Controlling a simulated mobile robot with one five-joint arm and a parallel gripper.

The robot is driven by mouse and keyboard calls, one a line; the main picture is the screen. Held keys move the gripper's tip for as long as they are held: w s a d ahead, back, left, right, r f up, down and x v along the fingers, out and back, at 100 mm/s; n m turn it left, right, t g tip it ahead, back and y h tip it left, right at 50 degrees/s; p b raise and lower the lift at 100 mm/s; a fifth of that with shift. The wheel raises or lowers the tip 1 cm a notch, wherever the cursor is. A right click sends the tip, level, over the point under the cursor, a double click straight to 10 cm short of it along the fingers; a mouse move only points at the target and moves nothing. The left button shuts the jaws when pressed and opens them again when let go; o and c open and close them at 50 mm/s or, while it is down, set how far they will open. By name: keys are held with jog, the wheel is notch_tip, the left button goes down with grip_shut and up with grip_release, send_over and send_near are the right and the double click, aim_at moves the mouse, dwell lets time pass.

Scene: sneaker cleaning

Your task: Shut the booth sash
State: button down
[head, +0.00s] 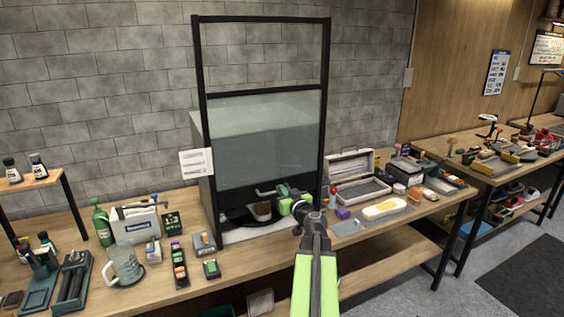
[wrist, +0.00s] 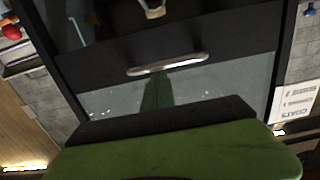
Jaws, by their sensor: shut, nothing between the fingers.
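The booth (head: 203,160) stands on the workbench against the wall, with a tall black frame. Its sash (head: 262,135) is a clear pane in a dark frame. It is partly raised, leaving a gap below it where a brown item (head: 263,210) sits on a dark round base. In the wrist view the sash's silver bar handle (wrist: 167,64) is on a dark rail, with the pane (wrist: 215,85) beside it. My green gripper (head: 284,194) is shut and empty in front of the sash's lower edge. The gripper (wrist: 165,122) appears apart from the handle in the wrist view.
A white label card (head: 197,162) is on the booth's left side. A green bottle (head: 102,222), a glass mug (head: 123,264) and small blocks stand left. An open grey case (head: 358,187) and a yellow-white sole-shaped item (head: 384,208) lie right.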

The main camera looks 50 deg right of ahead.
notch_tip(320, 180, down, 18)
jog(key=b, duration=1.4)
jog(key=shift+d+r+b, duration=0.1)
jog(key=shift+r+b, duration=0.1)
jog(key=shift+b, duration=0.15)
jog(key=shift+s, duration=0.15)
jog(key=shift+r, duration=0.2)
